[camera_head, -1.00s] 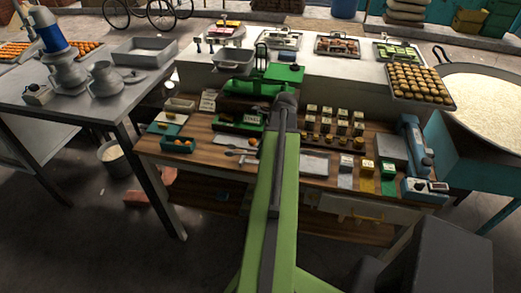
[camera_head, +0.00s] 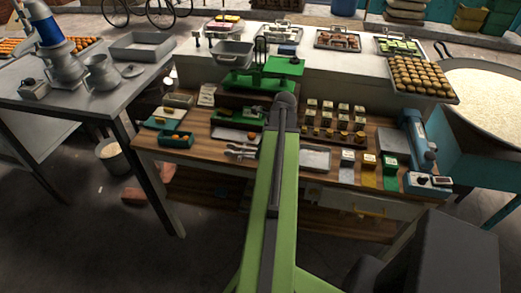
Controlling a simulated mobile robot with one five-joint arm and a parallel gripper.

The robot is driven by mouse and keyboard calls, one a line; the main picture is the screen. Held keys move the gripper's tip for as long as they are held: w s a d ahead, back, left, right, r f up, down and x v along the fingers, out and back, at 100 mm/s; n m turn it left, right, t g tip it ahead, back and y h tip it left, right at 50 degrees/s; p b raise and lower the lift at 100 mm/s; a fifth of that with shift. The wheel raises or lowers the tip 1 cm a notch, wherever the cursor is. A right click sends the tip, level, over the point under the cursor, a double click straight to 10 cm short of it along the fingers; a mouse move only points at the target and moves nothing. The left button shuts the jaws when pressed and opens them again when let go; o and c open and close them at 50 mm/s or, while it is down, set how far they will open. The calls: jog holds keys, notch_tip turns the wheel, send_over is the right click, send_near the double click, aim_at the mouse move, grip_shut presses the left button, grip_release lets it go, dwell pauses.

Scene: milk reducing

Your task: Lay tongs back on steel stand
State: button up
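A silver utensil shape (camera_head: 240,150), possibly the tongs, lies or hangs at the front edge of the wooden worktable, just left of my arm. It is too small to tell whether it is held or resting. My green arm reaches up the middle of the view to a dark joint over the table. My gripper is hidden beyond or below this joint, so its fingers do not show. I cannot make out for certain which piece is the steel stand.
A green weighing scale (camera_head: 262,80) with a steel pan (camera_head: 233,54) stands behind my arm. Small labelled boxes and jars crowd the table's right half, beside a blue device (camera_head: 418,140). A steel table (camera_head: 60,100) flanks the left.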

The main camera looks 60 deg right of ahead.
jog(key=o, duration=0.7)
jog(key=shift+c, duration=0.2)
jog(key=o, duration=0.7)
jog(key=shift+c, duration=0.2)
notch_tip(320, 180, up, 8)
jog(key=p, duration=0.8)
jog(key=shift+w, duration=0.1)
